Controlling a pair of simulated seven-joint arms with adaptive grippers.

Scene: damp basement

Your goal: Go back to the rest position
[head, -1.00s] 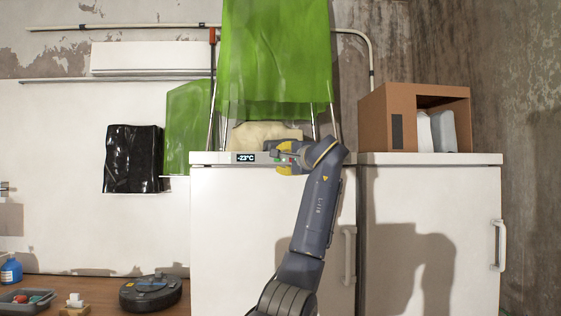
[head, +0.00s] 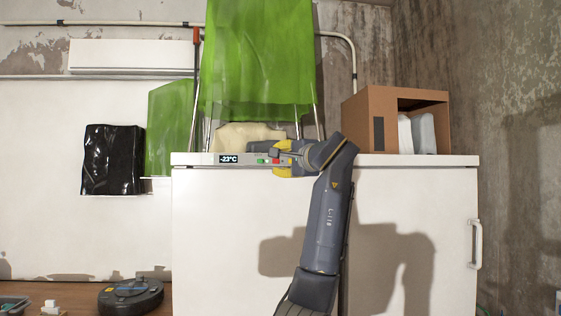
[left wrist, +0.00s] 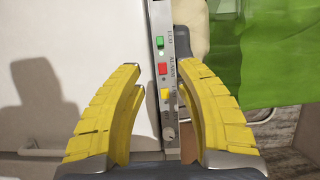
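My left gripper (head: 277,160) is in front of the control strip (head: 248,160) along the top front edge of the white freezer (head: 230,240). In the left wrist view its yellow fingers (left wrist: 161,68) are apart with nothing between them, and the strip runs behind the gap. The strip has a green button (left wrist: 159,43), a red button (left wrist: 162,69), a yellow button (left wrist: 165,94) and a knob (left wrist: 169,133). Its display (head: 229,160) reads -23°C. I cannot tell whether a finger touches the strip. My right gripper is in neither view.
A cardboard box (head: 372,120) stands further right. A black bag (head: 112,160) is at the left wall. A robot vacuum (head: 130,296) sits low at left.

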